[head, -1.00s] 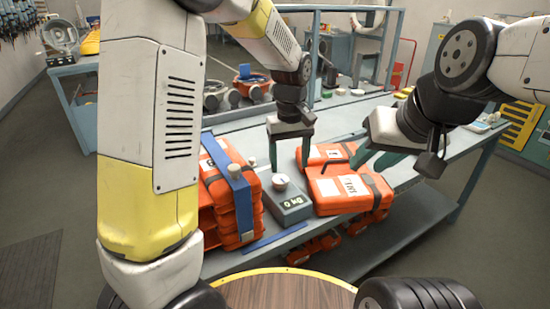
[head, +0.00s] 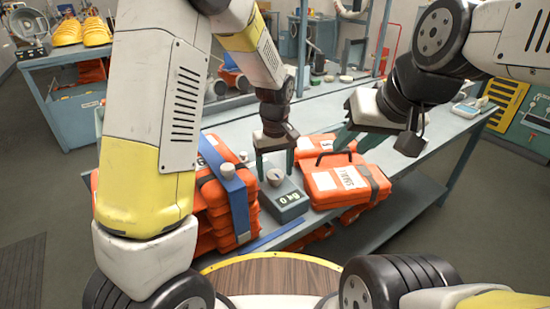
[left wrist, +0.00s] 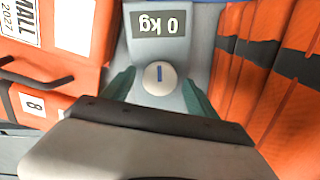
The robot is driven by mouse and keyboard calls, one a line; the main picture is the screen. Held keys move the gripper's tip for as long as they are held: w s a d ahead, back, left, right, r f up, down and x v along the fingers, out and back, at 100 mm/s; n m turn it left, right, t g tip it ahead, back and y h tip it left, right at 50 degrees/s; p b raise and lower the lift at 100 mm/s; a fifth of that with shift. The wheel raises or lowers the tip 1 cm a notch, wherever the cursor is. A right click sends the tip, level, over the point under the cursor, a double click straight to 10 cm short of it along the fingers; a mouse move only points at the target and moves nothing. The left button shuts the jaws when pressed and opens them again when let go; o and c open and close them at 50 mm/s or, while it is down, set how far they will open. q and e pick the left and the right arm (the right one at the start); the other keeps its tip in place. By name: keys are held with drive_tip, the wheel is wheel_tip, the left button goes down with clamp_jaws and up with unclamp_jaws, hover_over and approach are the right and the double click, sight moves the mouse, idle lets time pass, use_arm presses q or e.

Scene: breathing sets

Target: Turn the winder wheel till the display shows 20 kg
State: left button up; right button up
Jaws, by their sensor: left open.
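The grey winder box (head: 287,203) stands on the bench with a display (head: 290,197) that reads 0 kg. The display also shows in the left wrist view (left wrist: 161,23), upside down. A small round white winder wheel (head: 274,178) with a blue mark sits on top of the box; it also shows in the left wrist view (left wrist: 160,75). My left gripper (head: 275,170) is open, with its green fingers on either side of the wheel and gaps visible (left wrist: 157,88). My right gripper (head: 352,140) hangs above the orange cases at right, its green fingers apart and nothing between them.
Stacked orange cases with a blue strap (head: 232,185) stand close left of the box. An orange case with a black handle (head: 345,180) lies close right.

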use_arm(q)
drive_tip(key=shift+c, duration=0.4)
drive_tip(key=c, duration=1.3)
drive_tip(key=shift+m, duration=0.4)
drive_tip(key=m, duration=0.4)
drive_tip(key=shift+m, duration=0.3)
drive_tip(key=m, duration=0.5)
drive_tip(key=shift+m, duration=0.3)
drive_tip(key=o, duration=1.4)
